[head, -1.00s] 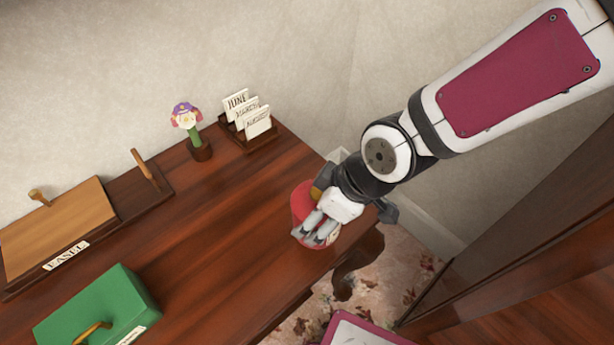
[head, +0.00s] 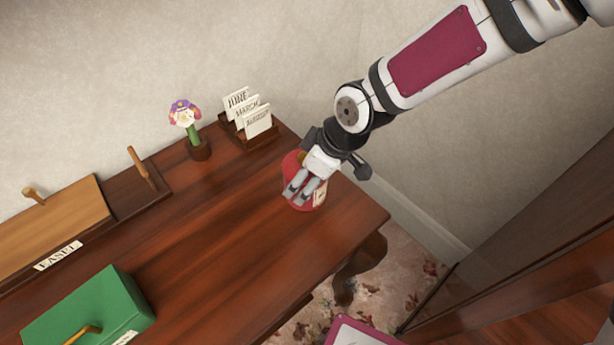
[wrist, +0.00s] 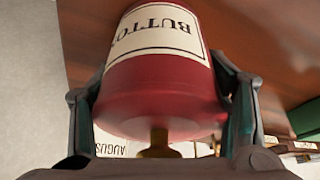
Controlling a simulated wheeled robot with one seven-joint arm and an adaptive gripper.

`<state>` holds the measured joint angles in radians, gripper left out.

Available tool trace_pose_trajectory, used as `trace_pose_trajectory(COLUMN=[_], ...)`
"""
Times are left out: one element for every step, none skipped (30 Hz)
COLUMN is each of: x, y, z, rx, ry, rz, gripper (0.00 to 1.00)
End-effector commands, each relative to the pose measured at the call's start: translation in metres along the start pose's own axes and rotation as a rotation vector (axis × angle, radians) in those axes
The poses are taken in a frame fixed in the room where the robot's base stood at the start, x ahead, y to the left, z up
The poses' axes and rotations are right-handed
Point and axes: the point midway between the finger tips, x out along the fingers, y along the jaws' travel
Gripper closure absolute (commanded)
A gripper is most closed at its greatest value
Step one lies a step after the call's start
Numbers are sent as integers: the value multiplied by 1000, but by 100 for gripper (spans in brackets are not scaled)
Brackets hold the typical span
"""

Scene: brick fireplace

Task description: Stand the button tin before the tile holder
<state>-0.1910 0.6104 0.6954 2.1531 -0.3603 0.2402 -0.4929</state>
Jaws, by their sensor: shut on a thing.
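The button tin (head: 291,165) is red with a cream label. In the wrist view the tin (wrist: 160,90) fills the space between my two fingers, its label partly reading "BUTTO" upside down. My gripper (head: 299,190) is shut on the tin over the right part of the desk; the fingers hide part of the tin. I cannot tell whether its base touches the desk. The tile holder (head: 262,141) is a dark wooden rack with several cream tiles reading "JUNE", "MARCH" and "AUGUST". It stands at the back of the desk, up and left of the tin, apart from it.
A flower figure (head: 186,122) in a brown pot stands left of the holder. A wooden box labelled "EASEL" (head: 50,225) and a green box (head: 95,305) lie at the left. The desk (head: 225,215) is clear between them and the tin. The desk's right edge is near.

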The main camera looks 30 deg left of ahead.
Motion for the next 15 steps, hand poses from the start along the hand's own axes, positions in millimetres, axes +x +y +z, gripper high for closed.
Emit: trace_pose_trajectory(x=[4,4,4,3,3,3,3,3,4,5,5,5,5,5,5], y=[0,0,0,0,0,0,0,0,0,0,0,0,0,0,0], z=[1,1,1,1,1,1,1,1,1,2,2,2,2,2,2], rx=[-2,-2,-2,-2,-2,-2,-2,-2,-2,-2,-2,-1,-1,-1,-1], ry=[0,1,1,1,1,1,1,1,1,1,1,1,1,1,1], rz=[0,0,1,1,1,1,1,1,1,1,1,1,1,1,1], gripper=[67,67,67,67,67,67,67,67,67,67,29,20,13,9,9])
